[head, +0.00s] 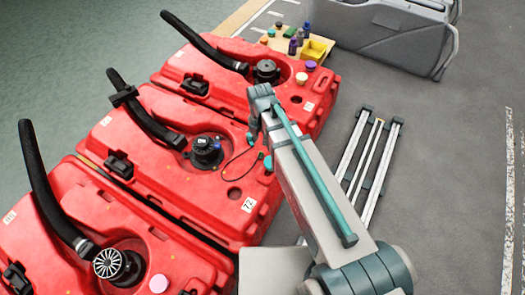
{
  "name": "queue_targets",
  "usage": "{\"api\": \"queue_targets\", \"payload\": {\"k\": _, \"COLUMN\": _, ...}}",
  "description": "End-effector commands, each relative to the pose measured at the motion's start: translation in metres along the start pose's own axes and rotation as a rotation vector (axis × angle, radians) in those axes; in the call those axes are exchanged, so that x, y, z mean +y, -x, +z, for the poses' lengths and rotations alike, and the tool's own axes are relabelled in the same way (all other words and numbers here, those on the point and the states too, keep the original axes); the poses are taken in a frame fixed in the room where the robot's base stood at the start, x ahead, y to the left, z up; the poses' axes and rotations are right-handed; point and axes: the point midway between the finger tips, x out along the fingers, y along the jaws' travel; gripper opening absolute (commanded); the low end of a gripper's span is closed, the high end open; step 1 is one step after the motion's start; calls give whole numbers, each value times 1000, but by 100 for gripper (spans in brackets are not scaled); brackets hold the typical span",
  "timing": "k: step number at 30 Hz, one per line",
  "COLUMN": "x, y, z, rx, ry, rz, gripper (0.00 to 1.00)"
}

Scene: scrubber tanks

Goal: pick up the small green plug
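A small green plug-like piece (279,25) sits on a tan board (276,43) at the top of the head view, beyond the farthest red tank. Another small green piece (271,32) sits close beside it; at this size I cannot tell which is the plug. My gripper (259,150) hangs over the middle tank, well apart from the board. It is partly hidden by my own arm. Its teal tips show only in part, and I cannot tell whether it is open or shut.
Red tanks (120,215) with black hoses stand in a row on the left. The board also holds small bottles (293,46), an orange piece (264,40) and a yellow bin (314,49). A grey machine (390,37) stands at the top right. A metal rack (370,150) lies on the floor.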

Motion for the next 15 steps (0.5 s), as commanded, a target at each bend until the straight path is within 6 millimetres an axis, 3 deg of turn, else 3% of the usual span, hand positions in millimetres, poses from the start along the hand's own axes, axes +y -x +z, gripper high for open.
{"api": "queue_targets", "payload": {"k": 5, "x": 0, "y": -11, "z": 0, "rx": 1, "ry": 39, "rz": -1, "gripper": 29}}
{"api": "queue_targets", "payload": {"k": 15, "x": 0, "y": -55, "z": 0, "rx": 1, "ry": 36, "rz": -1, "gripper": 29}}
